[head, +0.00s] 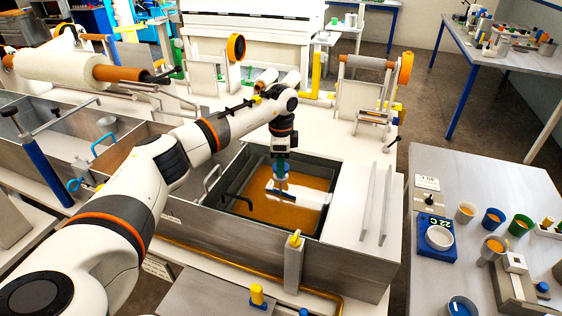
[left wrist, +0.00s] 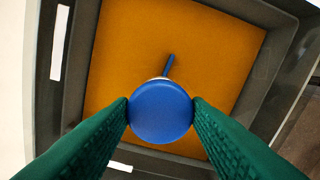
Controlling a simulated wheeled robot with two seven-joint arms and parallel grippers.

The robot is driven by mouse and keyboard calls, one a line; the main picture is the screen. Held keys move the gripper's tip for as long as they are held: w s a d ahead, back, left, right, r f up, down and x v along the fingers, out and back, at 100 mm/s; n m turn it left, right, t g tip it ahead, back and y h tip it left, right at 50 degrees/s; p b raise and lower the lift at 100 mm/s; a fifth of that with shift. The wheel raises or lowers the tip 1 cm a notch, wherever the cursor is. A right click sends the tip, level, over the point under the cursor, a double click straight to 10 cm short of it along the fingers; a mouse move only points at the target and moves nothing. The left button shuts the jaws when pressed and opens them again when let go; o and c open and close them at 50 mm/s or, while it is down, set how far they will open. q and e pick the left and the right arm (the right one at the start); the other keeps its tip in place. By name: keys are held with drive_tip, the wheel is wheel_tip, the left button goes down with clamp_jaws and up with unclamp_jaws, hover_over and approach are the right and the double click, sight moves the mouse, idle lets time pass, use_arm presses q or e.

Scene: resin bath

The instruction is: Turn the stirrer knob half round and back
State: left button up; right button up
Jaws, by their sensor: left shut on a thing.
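The stirrer knob is a round blue cap (left wrist: 161,118), seen from above in the left wrist view. A thin blue bar sticks out from behind it toward the top of the picture. My left gripper (head: 281,160) reaches down over the bath (head: 334,200) in the head view. Its two green fingers press on the knob from both sides in the left wrist view. Orange resin (head: 262,208) fills the bath's square basin below. The stirrer's shaft is mostly hidden under the knob. My right gripper is in neither view.
A white ledge with two thin rails (head: 372,205) lies right of the basin. A post with a yellow top (head: 294,262) stands at the front.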

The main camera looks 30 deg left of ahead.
use_arm(q)
drive_tip(key=shift+w+r, duration=0.1)
drive_tip(key=shift+r, duration=0.05)
drive_tip(key=o, duration=1)
drive_tip(key=shift+c, duration=0.2)
drive_tip(key=shift+r, duration=0.15)
wheel_tip(320, 180, up, 12)
drive_tip(key=b, duration=0.4)
drive_tip(key=shift+f, duration=0.25)
